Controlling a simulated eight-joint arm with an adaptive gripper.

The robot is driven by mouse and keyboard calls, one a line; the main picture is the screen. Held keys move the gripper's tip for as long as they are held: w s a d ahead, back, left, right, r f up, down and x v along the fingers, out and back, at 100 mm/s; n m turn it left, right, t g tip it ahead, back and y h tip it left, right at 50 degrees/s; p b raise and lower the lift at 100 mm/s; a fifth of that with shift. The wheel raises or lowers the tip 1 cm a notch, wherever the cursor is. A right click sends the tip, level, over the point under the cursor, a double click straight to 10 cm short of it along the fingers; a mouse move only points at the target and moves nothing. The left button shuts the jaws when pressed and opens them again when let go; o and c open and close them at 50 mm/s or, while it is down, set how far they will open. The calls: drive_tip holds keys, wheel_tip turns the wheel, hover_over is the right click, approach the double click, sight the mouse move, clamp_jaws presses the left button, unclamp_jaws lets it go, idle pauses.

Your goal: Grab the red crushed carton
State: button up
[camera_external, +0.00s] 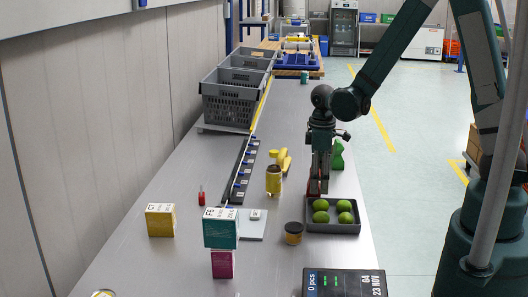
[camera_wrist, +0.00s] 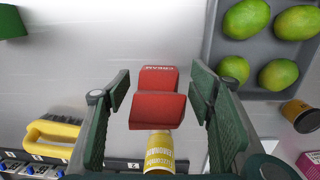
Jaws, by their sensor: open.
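The red crushed carton (camera_wrist: 157,98) lies in the middle of the wrist view, bent across its middle, with white lettering on its top edge. In the external view only a small reddish part (camera_external: 313,187) shows at my fingertips. My gripper (camera_wrist: 160,92) is open, with one finger on each side of the carton. A gap shows between the carton and each finger in the wrist view. In the external view my gripper (camera_external: 319,187) points down low over the table, just behind the lime tray. Its exact height over the carton is hard to tell.
A grey tray (camera_external: 333,229) of several limes is close in front of my gripper. A yellow-handled brush (camera_wrist: 55,129) lies left in the wrist view. Boxes (camera_external: 220,230) stand nearer the camera.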

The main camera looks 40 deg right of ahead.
drive_tip(key=shift+w+d+f, duration=0.1)
drive_tip(key=shift+f, duration=1.55)
drive_tip(key=c, duration=0.9)
